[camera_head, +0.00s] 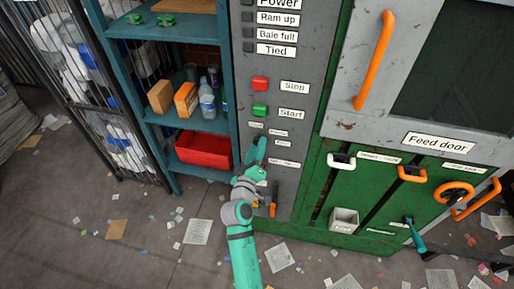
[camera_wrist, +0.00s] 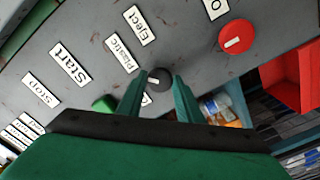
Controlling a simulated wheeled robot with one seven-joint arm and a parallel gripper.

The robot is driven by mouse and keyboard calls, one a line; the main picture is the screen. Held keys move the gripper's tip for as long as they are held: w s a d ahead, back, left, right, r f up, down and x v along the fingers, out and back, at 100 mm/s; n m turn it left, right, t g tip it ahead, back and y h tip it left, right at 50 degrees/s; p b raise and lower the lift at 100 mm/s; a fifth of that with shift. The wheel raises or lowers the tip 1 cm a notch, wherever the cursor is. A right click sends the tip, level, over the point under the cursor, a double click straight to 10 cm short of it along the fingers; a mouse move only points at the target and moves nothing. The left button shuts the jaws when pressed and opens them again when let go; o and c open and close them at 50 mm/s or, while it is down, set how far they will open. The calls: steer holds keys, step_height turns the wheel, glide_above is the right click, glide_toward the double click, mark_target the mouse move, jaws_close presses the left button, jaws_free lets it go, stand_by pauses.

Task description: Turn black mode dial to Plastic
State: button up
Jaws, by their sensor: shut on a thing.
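The black mode dial (camera_wrist: 159,78) sits on the grey control panel between the two fingers of my gripper (camera_wrist: 158,93). My gripper is shut on the dial. The dial's short white mark lies on its left side in the wrist view. The Plastic label (camera_wrist: 122,53) is up and left of the dial there, and other labels around the dial are partly hidden by the fingers. In the head view my gripper (camera_head: 256,152) is against the panel below the green button and covers the dial.
A red knob (camera_wrist: 236,36) labelled O is on the panel beside the Eject label (camera_wrist: 140,25). The red Stop button (camera_head: 260,84) and green Start button (camera_head: 260,110) are above my gripper. A teal shelf (camera_head: 160,118) with a red bin (camera_head: 204,151) stands close on the left.

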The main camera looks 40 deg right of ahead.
steer(key=shift+a, duration=0.1)
steer(key=o, duration=1)
steer(key=shift+o, duration=0.2)
steer(key=v, duration=1)
steer(key=shift+s+a, duration=0.25)
steer(key=shift+s, duration=0.05)
steer(key=shift+f, duration=0.1)
